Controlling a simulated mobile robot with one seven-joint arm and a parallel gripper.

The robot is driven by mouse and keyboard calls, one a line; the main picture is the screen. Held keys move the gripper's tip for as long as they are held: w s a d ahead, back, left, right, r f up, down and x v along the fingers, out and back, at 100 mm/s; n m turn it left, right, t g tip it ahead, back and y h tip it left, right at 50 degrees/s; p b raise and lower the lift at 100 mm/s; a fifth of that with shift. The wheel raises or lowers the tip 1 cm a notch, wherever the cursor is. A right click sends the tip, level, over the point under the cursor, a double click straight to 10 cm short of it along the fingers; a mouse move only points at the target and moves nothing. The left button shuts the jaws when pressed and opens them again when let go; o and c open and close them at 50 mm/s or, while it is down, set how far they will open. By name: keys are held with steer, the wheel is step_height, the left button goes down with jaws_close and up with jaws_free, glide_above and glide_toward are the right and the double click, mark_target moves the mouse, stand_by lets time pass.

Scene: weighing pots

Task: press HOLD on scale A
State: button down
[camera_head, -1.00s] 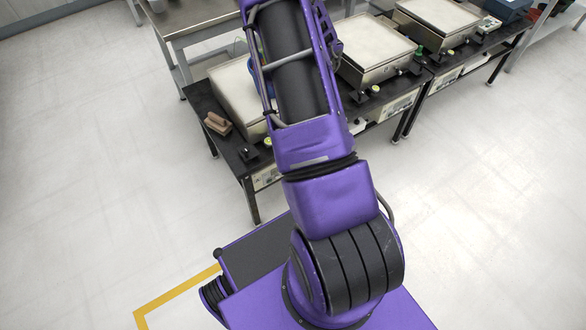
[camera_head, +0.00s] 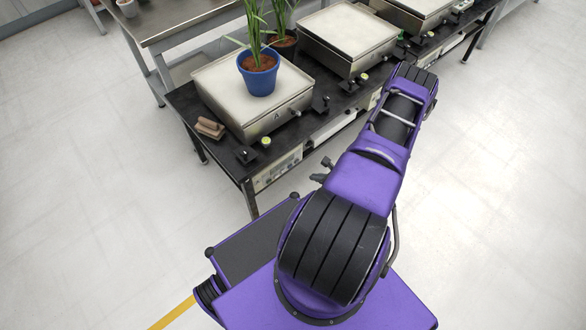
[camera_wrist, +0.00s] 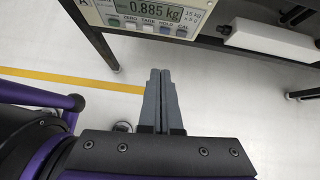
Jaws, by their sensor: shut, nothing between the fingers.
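Scale A (camera_head: 215,95) stands on the near end of the black bench, with a blue pot (camera_head: 258,82) holding a green plant on its pan. Its indicator panel (camera_head: 278,171) hangs below the bench's front edge. In the wrist view the panel (camera_wrist: 103,8) is at the top, partly cut off, marked A and reading about 0.885 kg. The HOLD button (camera_wrist: 165,30) is in the row of buttons under the display. My gripper (camera_wrist: 160,71) is shut and empty, below and apart from the HOLD button. The head view does not show the gripper clearly.
More scales stand along the bench to the right, one pan (camera_head: 348,28) bare and a second plant pot (camera_head: 284,42) behind scale A. A bench leg (camera_wrist: 92,40) is left of the gripper; a white bar (camera_wrist: 270,38) is right. Floor is clear.

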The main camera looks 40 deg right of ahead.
steer(key=shift+s+f+m, duration=0.1)
steer(key=shift+f+m, duration=0.2)
steer(key=shift+m, duration=0.2)
steer(key=b, duration=0.3)
glide_toward(290, 166)
steer(key=s+f+x, duration=0.1)
steer(key=x, duration=0.6)
steer(key=shift+d, duration=0.2)
steer(key=shift+w, duration=0.1)
